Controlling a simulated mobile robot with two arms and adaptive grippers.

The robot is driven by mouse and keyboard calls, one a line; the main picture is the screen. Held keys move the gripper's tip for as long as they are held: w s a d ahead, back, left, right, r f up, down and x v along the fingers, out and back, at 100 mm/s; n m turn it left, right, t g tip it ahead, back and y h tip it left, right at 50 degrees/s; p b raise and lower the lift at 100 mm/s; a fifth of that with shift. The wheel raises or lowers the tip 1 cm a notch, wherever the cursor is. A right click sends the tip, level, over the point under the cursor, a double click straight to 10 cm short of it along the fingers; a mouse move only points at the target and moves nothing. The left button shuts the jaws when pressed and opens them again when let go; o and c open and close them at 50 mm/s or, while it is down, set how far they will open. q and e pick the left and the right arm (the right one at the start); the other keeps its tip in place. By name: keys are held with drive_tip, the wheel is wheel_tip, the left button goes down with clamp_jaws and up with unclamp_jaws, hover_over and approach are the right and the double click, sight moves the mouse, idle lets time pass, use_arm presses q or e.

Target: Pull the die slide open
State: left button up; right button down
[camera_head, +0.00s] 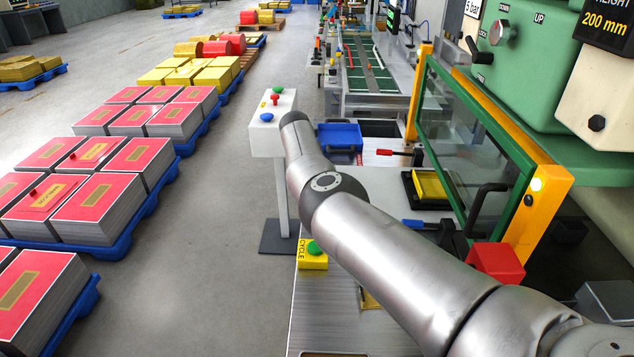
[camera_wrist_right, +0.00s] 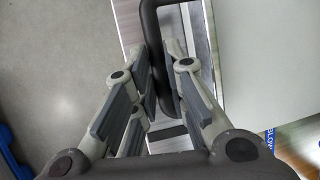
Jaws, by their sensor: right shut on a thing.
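In the right wrist view, my right gripper (camera_wrist_right: 160,52) is shut on a dark, rounded bar handle (camera_wrist_right: 153,22). The bar runs down between the fingers and bends to the right at the top of the picture. What it is fixed to shows only in part, beside a pale panel. In the head view my right arm covers this area, hiding the gripper and handle. A yellow die block (camera_head: 430,184) in a black frame sits on the press bed beyond my arm. How far the slide stands out cannot be told. My left gripper is not in view.
Red-handled (camera_head: 386,152) and blue-handled (camera_head: 415,224) clamps flank the die. A white button post (camera_head: 262,135) and yellow cycle button box (camera_head: 313,262) stand close left.

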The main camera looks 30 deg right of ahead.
drive_tip(key=c, duration=1.5)
unclamp_jaws()
drive_tip(key=shift+o, duration=0.2)
drive_tip(key=v, duration=1.2)
drive_tip(key=shift+d, duration=0.15)
